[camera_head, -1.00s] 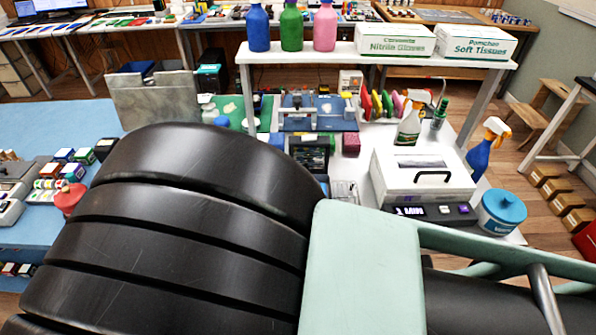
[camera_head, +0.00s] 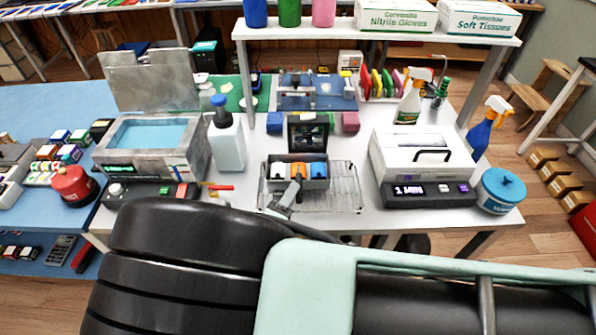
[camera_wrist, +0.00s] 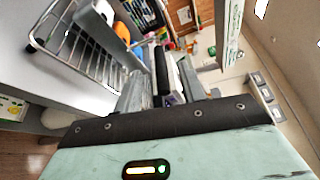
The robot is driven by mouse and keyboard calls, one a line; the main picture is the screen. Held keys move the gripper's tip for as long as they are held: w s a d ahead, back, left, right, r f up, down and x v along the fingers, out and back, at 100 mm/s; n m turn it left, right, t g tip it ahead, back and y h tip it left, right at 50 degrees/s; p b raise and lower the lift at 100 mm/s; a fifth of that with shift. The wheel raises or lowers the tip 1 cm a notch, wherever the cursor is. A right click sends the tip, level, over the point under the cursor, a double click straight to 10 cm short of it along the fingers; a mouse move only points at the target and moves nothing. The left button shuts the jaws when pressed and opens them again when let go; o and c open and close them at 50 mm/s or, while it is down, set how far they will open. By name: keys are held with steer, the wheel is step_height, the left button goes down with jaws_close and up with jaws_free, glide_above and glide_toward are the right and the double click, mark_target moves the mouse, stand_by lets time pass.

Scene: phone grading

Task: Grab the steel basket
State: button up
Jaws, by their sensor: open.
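The steel basket (camera_head: 343,190) is a shallow wire basket on the white bench, in the middle of the head view. A grey bin with blue, orange and white contents (camera_head: 300,172) overlaps its back left part. A grey slanted piece (camera_head: 284,200) is at its front left; I cannot tell what it belongs to. In the wrist view the basket's wires (camera_wrist: 82,52) show at upper left, to the left of my gripper (camera_wrist: 162,85). My gripper is open, its two grey fingers apart, and not around the basket. I cannot make out the gripper clearly in the head view.
A steel bath with blue liquid (camera_head: 150,150) and a white bottle (camera_head: 227,140) stand left of the basket. A white box on a scale (camera_head: 424,165) and a blue-lidded tub (camera_head: 500,190) stand right. A raised shelf (camera_head: 300,30) spans the back.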

mark_target(300, 182)
steer(key=shift+b+x, duration=0.6)
steer(key=shift+x, duration=2.15)
steer(key=shift+s+d, duration=0.1)
steer(key=shift+d, duration=0.05)
jaws_close()
